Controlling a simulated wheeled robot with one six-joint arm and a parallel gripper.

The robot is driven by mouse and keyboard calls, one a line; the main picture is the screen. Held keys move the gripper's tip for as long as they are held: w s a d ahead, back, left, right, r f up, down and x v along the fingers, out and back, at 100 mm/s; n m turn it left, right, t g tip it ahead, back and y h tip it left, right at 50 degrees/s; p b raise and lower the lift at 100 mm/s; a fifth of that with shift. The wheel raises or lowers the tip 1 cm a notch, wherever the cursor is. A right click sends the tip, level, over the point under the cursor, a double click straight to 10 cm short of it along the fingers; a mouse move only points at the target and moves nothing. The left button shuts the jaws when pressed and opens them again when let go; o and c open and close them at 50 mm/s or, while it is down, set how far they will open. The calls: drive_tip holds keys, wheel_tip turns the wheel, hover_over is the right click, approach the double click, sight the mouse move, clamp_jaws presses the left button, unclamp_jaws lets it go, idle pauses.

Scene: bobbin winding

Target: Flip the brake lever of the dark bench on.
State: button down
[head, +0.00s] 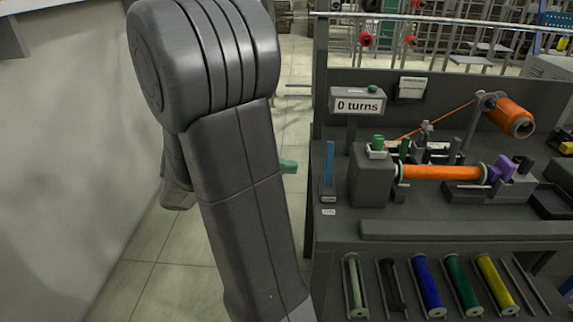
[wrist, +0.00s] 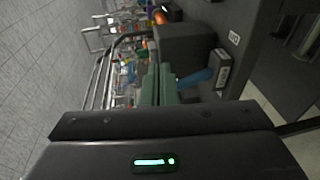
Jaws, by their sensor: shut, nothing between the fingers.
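The dark bench (head: 342,250) fills the right of the head view. Its brake lever is a blue bar (head: 330,163) standing near the bench's left end, with a small white label in front of it, too small to read. The lever also shows in the wrist view (wrist: 196,78), just right of my fingers. My gripper (head: 288,166) is mostly hidden behind my arm in the head view; only a green fingertip shows, left of the lever with a gap between. In the wrist view its green fingers (wrist: 158,82) are together and empty.
The bench carries a winder with an orange bobbin (head: 440,172), an orange thread spool (head: 510,118) and a "0 turns" display (head: 358,105). Several coloured bobbins lie along the front. Open floor (head: 180,250) lies left of the bench, beside a pale wall (head: 70,150).

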sight(329, 165)
drive_tip(key=w+f+n+t+p, duration=0.1)
drive_tip(key=w+f+n+p, duration=0.1)
drive_tip(key=w, duration=0.5)
drive_tip(key=w+a+f+n+t+p, duration=0.1)
drive_tip(key=w+f+n+t+p, duration=0.1)
drive_tip(key=w, duration=0.5)
drive_tip(key=shift+n+p, duration=0.85)
drive_tip(key=shift+n, duration=0.05)
drive_tip(key=x, duration=1)
drive_tip(key=shift+f, duration=0.1)
drive_tip(key=shift+s, duration=0.35)
drive_tip(key=shift+s+r, duration=0.35)
drive_tip(key=shift+s, duration=0.45)
drive_tip(key=shift+s+r, duration=0.35)
drive_tip(key=shift+s, duration=0.4)
